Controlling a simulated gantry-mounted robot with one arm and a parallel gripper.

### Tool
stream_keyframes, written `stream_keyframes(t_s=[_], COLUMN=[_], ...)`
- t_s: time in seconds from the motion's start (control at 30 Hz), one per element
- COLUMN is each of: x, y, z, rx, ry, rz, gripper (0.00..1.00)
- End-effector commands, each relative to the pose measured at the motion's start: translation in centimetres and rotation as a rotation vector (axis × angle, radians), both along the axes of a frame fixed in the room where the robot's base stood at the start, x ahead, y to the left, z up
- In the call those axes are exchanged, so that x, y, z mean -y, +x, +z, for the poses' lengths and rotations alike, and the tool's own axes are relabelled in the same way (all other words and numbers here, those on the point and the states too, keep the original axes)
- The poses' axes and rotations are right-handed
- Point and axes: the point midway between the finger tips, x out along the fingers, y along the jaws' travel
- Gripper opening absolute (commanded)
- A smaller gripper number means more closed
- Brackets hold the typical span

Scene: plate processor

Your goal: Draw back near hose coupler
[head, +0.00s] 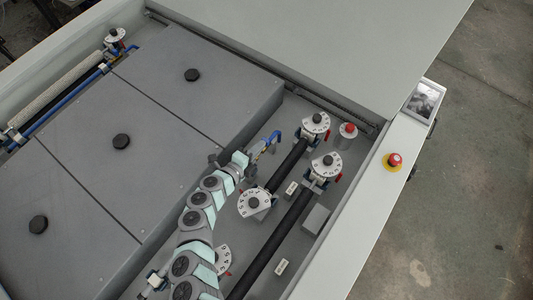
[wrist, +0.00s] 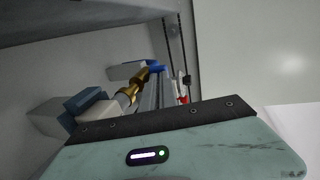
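The hose coupler is a brass-coloured fitting (wrist: 132,91), just beyond the dark front edge of my gripper in the wrist view. Grey and blue blocks stand at its left, and a blue part (wrist: 155,69) is at its far end. In the head view, a curved blue hose (head: 271,139) rises just to the right of my gripper (head: 243,160). The brass fitting is not clear in the head view. The fingertips are small and partly hidden, so I cannot tell whether they are open or touching the coupler.
Dark pipes (head: 285,232) with white dial plates (head: 316,123) and red handles lie to the right of my arm. Large grey covers (head: 150,120) with black knobs fill the left. A red emergency button (head: 394,160) sits on the pale right rim.

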Motion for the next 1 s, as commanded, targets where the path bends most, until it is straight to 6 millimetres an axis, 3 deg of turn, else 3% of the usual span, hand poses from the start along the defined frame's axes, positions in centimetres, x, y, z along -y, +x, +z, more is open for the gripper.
stream_keyframes(t_s=[0.47,1.0], x=[-0.5,-5.3], y=[-0.8,-8.0], z=[0.1,2.7], rx=[-0.001,-0.004], ry=[0.0,0.001], rz=[-0.002,0.0], gripper=[0.0,0.0])
